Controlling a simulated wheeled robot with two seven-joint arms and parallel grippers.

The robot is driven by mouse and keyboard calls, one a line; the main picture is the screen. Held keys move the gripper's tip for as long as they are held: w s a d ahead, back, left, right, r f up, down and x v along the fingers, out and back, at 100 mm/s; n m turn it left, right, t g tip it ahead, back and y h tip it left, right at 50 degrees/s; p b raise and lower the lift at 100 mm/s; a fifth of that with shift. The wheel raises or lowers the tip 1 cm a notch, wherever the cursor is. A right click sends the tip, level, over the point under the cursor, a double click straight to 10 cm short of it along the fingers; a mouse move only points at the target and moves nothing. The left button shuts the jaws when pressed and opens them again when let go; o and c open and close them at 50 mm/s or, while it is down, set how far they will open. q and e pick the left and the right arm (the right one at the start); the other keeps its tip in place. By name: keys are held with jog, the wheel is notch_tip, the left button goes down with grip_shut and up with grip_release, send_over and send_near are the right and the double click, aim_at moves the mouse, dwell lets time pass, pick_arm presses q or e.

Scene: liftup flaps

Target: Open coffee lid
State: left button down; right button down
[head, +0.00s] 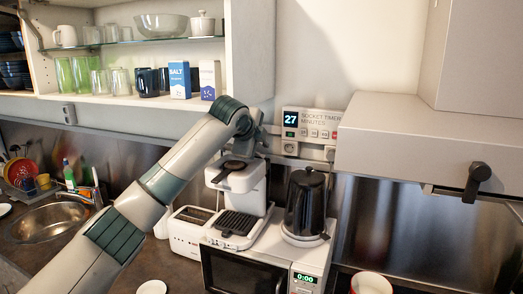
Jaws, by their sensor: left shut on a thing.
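The white coffee machine (250,185) stands right of the sink, with a dark slatted drip tray (236,223) at its front. A dark, flat lid-like part (227,172) shows at its top. My left arm reaches in from the lower left, bends above the machine, and its gripper (245,150) points down at the machine's top. The gripper is shut on what looks like the coffee lid; the fingertips are small and partly hidden by the wrist. How far the lid is raised is hard to tell. My right gripper is not in view.
A black kettle (305,203) stands close to the machine's right, above a microwave (243,270). A toaster (190,231) is at its left. An open shelf (150,100) with glasses and boxes hangs above my arm. A grey hood (420,145) juts out at right.

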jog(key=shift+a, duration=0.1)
pick_arm(q)
jog(key=c, duration=1.9)
grip_release()
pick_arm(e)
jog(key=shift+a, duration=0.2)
pick_arm(q)
jog(key=shift+o, duration=0.2)
